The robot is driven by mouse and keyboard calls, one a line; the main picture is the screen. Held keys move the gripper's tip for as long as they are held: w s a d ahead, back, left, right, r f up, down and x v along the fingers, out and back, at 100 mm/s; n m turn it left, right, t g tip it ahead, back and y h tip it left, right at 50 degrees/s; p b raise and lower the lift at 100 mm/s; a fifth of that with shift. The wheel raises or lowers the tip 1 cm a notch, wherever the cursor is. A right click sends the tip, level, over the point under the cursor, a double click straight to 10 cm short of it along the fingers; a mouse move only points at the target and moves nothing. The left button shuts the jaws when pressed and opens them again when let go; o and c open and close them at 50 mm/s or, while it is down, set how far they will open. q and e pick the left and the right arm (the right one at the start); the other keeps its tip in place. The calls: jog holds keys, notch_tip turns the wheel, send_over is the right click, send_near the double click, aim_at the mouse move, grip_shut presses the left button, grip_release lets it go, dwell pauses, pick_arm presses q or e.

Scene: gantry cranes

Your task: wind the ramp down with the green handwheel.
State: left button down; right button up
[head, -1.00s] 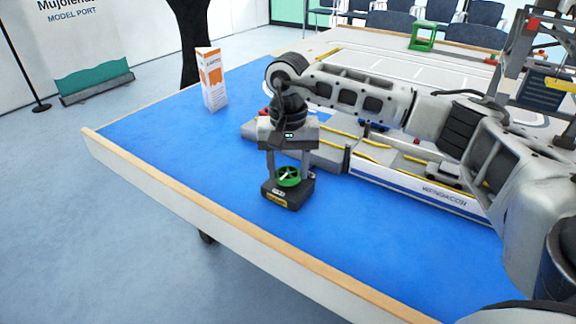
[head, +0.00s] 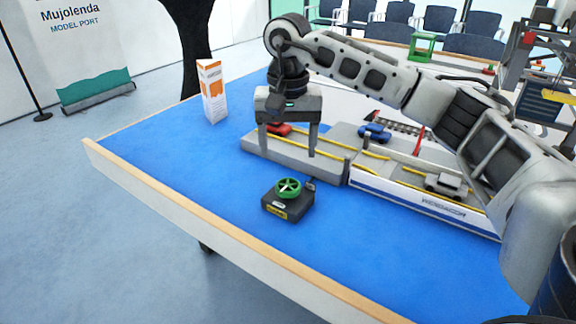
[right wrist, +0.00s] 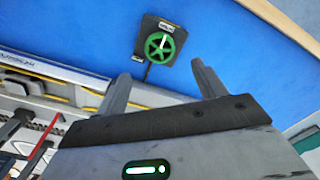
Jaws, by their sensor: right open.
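The green handwheel (head: 288,188) sits on top of a small dark box (head: 288,206) on the blue table. It also shows in the right wrist view (right wrist: 159,47), beyond my fingertips. A white line marks the wheel. My right gripper (head: 289,152) is open and empty, above and behind the handwheel, apart from it. Its two fingers point down in the head view. The ramp (head: 330,164) appears to be part of the grey model dock with yellow lines behind the box; its tilt is hard to tell. My left gripper is not in view.
A red car (head: 279,129), a blue car (head: 374,132) and a white vehicle (head: 445,185) are on the model dock. An orange and white carton (head: 212,91) stands at the back left. A green frame (head: 421,47) stands far back. Blue surface left of the box is clear.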

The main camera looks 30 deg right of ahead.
notch_tip(320, 180, up, 8)
jog(key=shift+p, duration=0.35)
